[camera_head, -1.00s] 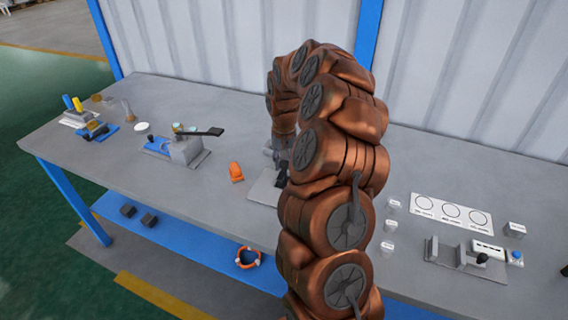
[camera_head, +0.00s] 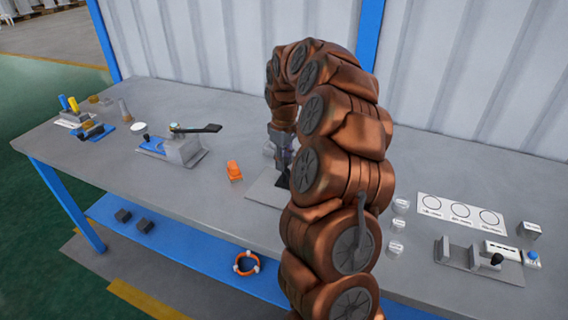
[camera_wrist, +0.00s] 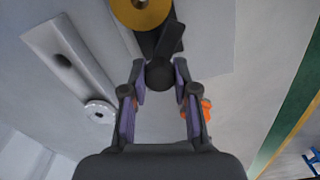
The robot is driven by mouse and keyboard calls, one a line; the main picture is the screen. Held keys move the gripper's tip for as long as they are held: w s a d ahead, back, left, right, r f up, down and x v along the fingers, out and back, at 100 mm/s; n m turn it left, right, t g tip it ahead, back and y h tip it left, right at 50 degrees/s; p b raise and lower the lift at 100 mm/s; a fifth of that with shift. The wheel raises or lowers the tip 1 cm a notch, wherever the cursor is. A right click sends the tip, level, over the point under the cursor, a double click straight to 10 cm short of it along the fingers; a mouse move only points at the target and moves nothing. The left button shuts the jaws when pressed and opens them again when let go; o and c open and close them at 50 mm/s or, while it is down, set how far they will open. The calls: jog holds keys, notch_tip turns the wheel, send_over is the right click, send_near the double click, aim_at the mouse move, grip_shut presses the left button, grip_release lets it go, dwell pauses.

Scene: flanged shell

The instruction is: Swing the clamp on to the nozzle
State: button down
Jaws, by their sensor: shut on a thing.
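In the wrist view, a black ball knob (camera_wrist: 160,75) sits between the two fingertips of my gripper (camera_wrist: 160,72), which is shut on it. A black lever (camera_wrist: 168,42) runs from the knob toward the top of the view; I take knob and lever to be the clamp's handle. In the head view my gripper (camera_head: 282,150) is over a grey base plate (camera_head: 262,191), and my arm hides most of the clamp.
An orange part (camera_head: 234,171) stands left of the plate. A blue-and-grey fixture with a black lever (camera_head: 182,150) is farther left. To the right are a white card with circles (camera_head: 460,212) and a grey bracket fixture (camera_head: 478,262).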

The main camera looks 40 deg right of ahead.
jog(key=n, duration=0.3)
jog(key=shift+n, duration=2.1)
jog(key=c, duration=0.9)
grip_release()
jog(key=shift+r, duration=0.15)
notch_tip(320, 180, up, 12)
jog(key=shift+f, duration=0.1)
jog(key=shift+a, duration=0.1)
